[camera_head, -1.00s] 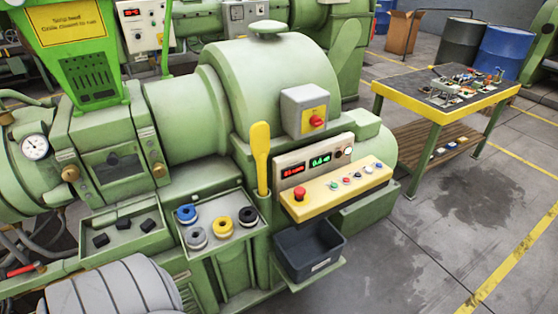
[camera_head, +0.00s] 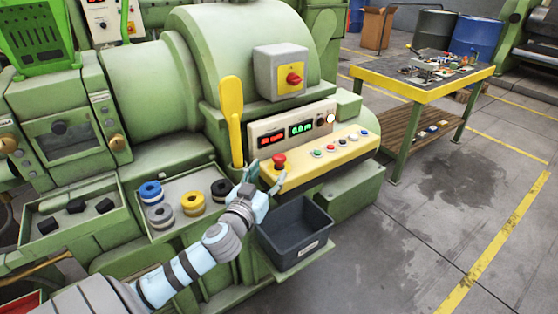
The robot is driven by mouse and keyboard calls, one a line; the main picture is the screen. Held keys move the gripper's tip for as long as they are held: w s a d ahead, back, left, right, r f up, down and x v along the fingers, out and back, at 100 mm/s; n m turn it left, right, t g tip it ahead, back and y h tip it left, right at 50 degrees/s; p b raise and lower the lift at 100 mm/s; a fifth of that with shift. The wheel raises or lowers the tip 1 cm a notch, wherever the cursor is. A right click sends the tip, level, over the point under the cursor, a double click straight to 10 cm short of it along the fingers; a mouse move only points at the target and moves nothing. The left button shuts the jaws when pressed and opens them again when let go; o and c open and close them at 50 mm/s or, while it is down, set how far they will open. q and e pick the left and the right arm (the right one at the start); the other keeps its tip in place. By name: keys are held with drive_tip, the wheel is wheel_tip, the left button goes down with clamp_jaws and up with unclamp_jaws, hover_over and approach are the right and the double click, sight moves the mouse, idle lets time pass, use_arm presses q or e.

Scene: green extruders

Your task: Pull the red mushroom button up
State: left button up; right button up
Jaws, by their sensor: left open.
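The red mushroom button (camera_head: 279,160) stands at the left end of the yellow sloped control panel (camera_head: 325,157) on the green extruder. My left gripper (camera_head: 262,176) is in front of the panel's left end, just below and to the left of the button in the picture. Its fingers are spread and nothing shows between them. Whether a finger touches the button or panel I cannot tell. My right gripper is out of view.
A yellow paddle (camera_head: 231,110) stands upright left of the panel. A dark bin (camera_head: 294,230) sits below the panel, close to my left wrist. A tray (camera_head: 175,225) with several coloured rolls lies left of the gripper. A rotary-switch box (camera_head: 281,72) is above the panel.

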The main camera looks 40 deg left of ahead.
sight(277, 161)
use_arm(q)
drive_tip(key=x, duration=0.8)
drive_tip(key=shift+w, duration=0.1)
clamp_jaws()
